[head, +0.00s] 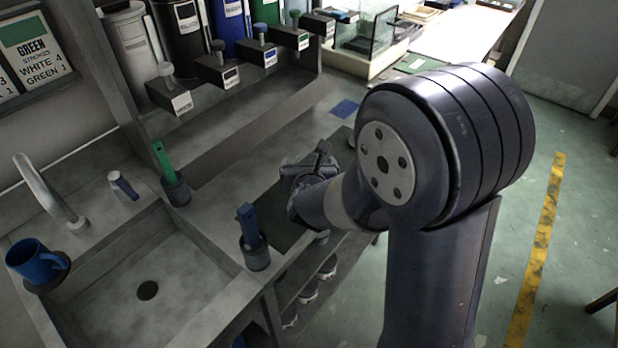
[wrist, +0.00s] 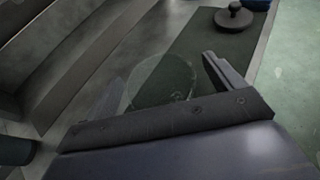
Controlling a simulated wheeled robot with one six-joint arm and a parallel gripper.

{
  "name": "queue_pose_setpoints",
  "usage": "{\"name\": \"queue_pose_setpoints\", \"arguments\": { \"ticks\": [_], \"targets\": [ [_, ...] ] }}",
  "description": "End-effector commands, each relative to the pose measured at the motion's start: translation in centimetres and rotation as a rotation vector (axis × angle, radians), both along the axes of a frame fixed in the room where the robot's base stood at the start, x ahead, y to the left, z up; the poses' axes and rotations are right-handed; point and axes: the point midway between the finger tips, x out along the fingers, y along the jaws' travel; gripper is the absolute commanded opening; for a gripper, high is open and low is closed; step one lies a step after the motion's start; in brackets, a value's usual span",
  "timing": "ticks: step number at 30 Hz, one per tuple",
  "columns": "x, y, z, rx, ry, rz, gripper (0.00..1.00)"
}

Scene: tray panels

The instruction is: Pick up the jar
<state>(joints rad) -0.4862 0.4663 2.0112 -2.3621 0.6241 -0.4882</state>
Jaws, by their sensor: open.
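A clear, see-through jar (wrist: 162,82) stands upright in the wrist view, between the two fingers of my gripper (wrist: 163,70). The fingers are spread, one on each side of it, and gaps seem to show. The near, lower part of the jar is hidden behind the dark bar of my gripper. In the head view my gripper (head: 312,165) is over the dark mat (head: 275,215) on the counter. I cannot make out the jar there; my arm and gripper cover that area.
A dark round weight-like object (wrist: 233,17) stands on the mat beyond the jar. Left of my gripper are a cup with a green tool (head: 176,190) and one with a blue tool (head: 256,256). A blue mug (head: 38,262) stands by the sink (head: 185,265). Dispenser spouts (head: 216,72) overhang the ledge.

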Motion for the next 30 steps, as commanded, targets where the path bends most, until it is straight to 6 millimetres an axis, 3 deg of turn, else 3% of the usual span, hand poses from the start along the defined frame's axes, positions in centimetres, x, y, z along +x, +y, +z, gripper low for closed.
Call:
{"name": "queue_pose_setpoints", "arguments": {
  "ticks": [6, 30],
  "targets": [
    [0.01, 0.0, 0.0, 0.0, 0.0, 0.0, 0.87],
    [-0.02, -0.01, 0.01, 0.0, 0.0, 0.0, 0.22]
  ]
}}
